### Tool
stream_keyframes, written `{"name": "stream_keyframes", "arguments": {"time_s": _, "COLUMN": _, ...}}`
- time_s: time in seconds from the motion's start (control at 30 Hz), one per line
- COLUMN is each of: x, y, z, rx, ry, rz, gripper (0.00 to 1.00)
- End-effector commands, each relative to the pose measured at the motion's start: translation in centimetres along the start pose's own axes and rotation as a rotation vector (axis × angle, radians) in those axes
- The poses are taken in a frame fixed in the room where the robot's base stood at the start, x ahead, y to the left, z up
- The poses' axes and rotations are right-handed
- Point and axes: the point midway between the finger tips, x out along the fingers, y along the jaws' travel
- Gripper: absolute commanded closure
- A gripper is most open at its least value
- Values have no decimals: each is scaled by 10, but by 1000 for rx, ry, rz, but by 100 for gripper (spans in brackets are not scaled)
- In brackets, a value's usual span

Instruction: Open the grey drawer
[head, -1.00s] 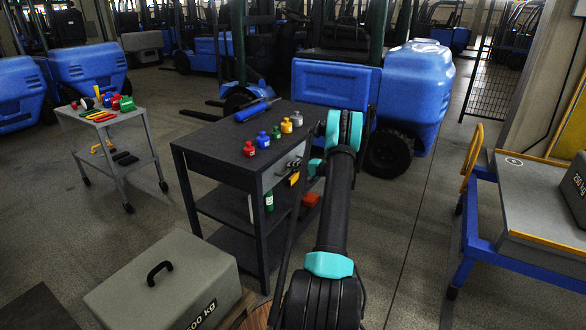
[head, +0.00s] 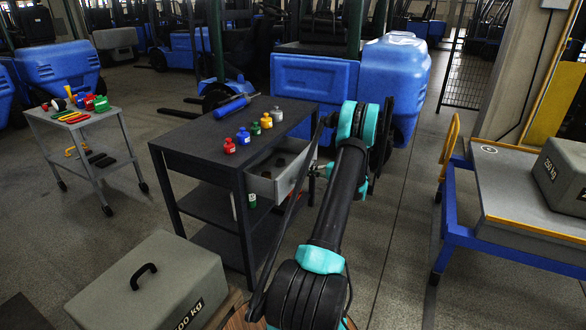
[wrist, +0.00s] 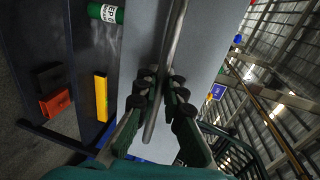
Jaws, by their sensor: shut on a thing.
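The grey drawer (head: 294,176) sticks out of the right side of the dark workbench (head: 205,137) in the head view, with several dark items lying inside. Its flat grey front (wrist: 205,45) fills the middle of the wrist view. A silver bar handle (wrist: 172,45) runs along that front. My gripper (wrist: 160,82) is shut on this handle, one finger on each side of it. In the head view my arm hides most of the gripper and handle.
A 500 kg block (head: 150,285) sits at front left. A blue cart (head: 500,200) is at right. Open floor lies between bench and cart.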

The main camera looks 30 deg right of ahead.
Motion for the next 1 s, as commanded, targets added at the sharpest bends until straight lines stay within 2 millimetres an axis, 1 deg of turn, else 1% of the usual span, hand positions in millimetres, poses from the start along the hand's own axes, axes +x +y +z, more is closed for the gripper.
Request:
{"name": "stream_keyframes", "arguments": {"time_s": 0.03, "x": -14, "y": 3, "z": -1, "rx": 1, "ry": 5, "rz": 0, "gripper": 100}}
{"name": "stream_keyframes", "arguments": {"time_s": 0.2, "x": -51, "y": 11, "z": -1, "rx": 1, "ry": 3, "rz": 0, "gripper": 100}}
{"name": "stream_keyframes", "arguments": {"time_s": 0.4, "x": -82, "y": 17, "z": -1, "rx": 0, "ry": 2, "rz": 0, "gripper": 100}}
{"name": "stream_keyframes", "arguments": {"time_s": 0.5, "x": -91, "y": 19, "z": 0, "rx": 0, "ry": 1, "rz": 0, "gripper": 100}}
{"name": "stream_keyframes", "arguments": {"time_s": 0.63, "x": -98, "y": 20, "z": 0, "rx": 0, "ry": 1, "rz": 0, "gripper": 100}}
{"name": "stream_keyframes", "arguments": {"time_s": 1.0, "x": -100, "y": 21, "z": 0, "rx": 0, "ry": 0, "rz": 0, "gripper": 100}}
